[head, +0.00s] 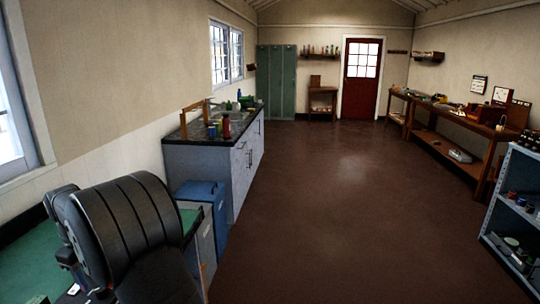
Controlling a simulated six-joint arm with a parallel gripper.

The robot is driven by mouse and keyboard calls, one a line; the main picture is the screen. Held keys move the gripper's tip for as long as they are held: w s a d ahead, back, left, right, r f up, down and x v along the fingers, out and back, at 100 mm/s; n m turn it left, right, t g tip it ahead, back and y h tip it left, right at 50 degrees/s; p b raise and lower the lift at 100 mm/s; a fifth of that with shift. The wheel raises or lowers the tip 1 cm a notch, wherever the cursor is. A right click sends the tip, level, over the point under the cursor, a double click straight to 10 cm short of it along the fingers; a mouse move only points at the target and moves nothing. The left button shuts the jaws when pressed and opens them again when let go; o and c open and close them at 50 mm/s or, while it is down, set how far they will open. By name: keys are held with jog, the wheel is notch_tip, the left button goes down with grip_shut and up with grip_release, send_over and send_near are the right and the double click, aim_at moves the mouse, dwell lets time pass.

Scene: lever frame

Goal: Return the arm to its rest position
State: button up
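A large black ribbed arm link of mine fills the lower left of the head view, above a green-topped surface (30,262). Smaller dark parts of it show at its left edge. I cannot make out my gripper or its fingertips. What lies behind and under the arm is hidden.
A grey cabinet with a dark counter (248,120) stands along the left wall, with a red bottle (226,127) on it. A blue bin (203,190) stands before it. A workbench (447,116) and a metal shelf (517,160) line the right. The brown floor (335,190) is clear.

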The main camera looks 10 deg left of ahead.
notch_tip(320, 180, up, 12)
notch_tip(320, 180, down, 17)
jog(key=shift+w+f, duration=0.1)
jog(key=shift+f, duration=0.1)
jog(key=shift+r+m, duration=0.15)
jog(key=shift+m, duration=0.35)
jog(key=m, duration=0.3)
jog(key=shift+m, duration=0.4)
jog(key=m, duration=0.5)
jog(key=shift+w, duration=0.1)
notch_tip(320, 180, up, 7)
jog(key=shift+a+f, duration=0.15)
jog(key=shift+f, duration=0.05)
